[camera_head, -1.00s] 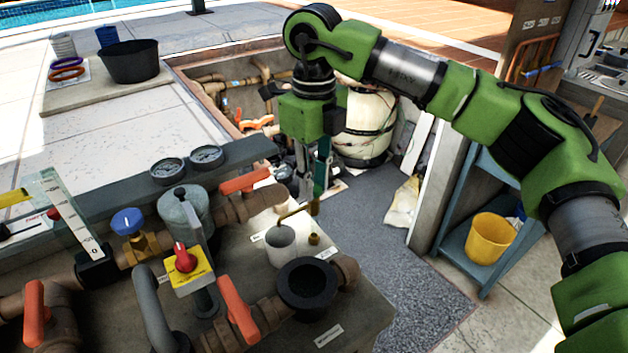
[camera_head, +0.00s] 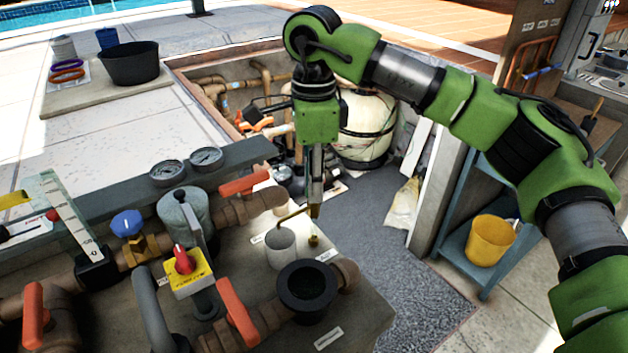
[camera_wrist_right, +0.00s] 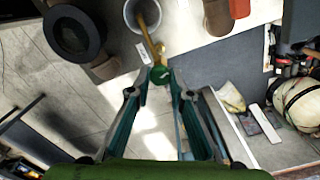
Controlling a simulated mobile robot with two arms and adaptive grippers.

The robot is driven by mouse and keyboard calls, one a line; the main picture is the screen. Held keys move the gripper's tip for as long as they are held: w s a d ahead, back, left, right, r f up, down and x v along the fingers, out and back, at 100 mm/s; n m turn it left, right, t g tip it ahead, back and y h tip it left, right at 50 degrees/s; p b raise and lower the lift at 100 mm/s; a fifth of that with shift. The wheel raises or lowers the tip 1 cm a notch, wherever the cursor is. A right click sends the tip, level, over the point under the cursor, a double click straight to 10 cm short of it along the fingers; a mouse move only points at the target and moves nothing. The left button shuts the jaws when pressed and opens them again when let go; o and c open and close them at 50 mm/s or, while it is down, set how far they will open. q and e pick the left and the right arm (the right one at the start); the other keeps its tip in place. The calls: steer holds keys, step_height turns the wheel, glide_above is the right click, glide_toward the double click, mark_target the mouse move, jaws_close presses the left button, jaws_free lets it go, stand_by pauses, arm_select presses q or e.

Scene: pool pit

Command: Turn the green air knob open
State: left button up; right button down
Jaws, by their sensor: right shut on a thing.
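The green air knob (camera_wrist_right: 160,72) shows in the right wrist view as a small green round piece at the end of a brass pipe (camera_wrist_right: 149,35). My right gripper (camera_wrist_right: 163,74) has its fingertips around the knob and is shut on it. In the head view my right gripper (camera_head: 315,207) points straight down over the grey cup (camera_head: 281,243) side of the slab, at the end of the brass pipe. Its fingers hide the knob there. My left gripper is in neither view.
Close by stand a black round funnel (camera_head: 307,287), pipes with orange handles (camera_head: 238,312), a red knob on a yellow plate (camera_head: 183,261) and a blue valve knob (camera_head: 127,222). A blue shelf with a yellow bucket (camera_head: 490,240) stands to the right. The grey floor between is clear.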

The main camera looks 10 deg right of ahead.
steer(key=shift+n, duration=0.6)
steer(key=c, duration=1.8)
jaws_free()
step_height(320, 180, up, 12)
steer(key=shift+f, duration=0.1)
